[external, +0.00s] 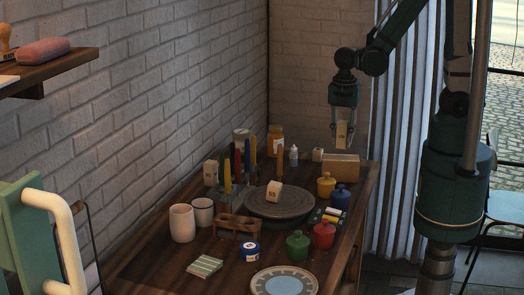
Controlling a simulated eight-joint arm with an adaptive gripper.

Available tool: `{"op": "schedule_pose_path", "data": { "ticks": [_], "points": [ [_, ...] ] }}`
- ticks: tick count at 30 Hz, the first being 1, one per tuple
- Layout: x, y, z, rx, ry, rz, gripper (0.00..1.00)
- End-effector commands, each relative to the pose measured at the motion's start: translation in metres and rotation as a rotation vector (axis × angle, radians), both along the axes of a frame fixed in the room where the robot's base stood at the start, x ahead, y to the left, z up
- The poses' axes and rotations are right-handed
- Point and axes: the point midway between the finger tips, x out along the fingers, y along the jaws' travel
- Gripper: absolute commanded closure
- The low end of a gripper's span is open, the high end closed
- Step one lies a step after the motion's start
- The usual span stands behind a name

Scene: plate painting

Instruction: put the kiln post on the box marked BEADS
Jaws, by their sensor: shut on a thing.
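My gripper (342,124) is at the upper right of the external view, pointing down. It is shut on a small tan block, which I take to be the kiln post (341,135). The kiln post hangs upright in the air between the fingers. Below it, at the far right end of the table, is a low tan box (341,168). There is a clear gap between the post and the box top. I take this box to be the one marked BEADS, but no lettering on it is readable here. The box top looks bare.
The table (140,262) is crowded. A round grey wheel (303,207) carries a cream block (273,192). Yellow (326,186), blue (340,197), red (323,235) and green (298,246) jars stand at right. A small white bottle (293,154) and cream block (317,154) stand left of the box.

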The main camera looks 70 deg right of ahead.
Motion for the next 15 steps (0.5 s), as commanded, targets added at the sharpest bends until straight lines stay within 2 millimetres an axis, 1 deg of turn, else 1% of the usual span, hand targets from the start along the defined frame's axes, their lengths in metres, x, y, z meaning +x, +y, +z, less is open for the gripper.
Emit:
{"op": "schedule_pose_path", "data": {
  "ticks": [10, 15],
  "points": [
    [0.001, 0.000, -0.029, 0.000, 0.000, 0.000, 0.93],
    [0.001, 0.000, -0.037, 0.000, 0.000, 0.000, 0.93]
  ]
}}
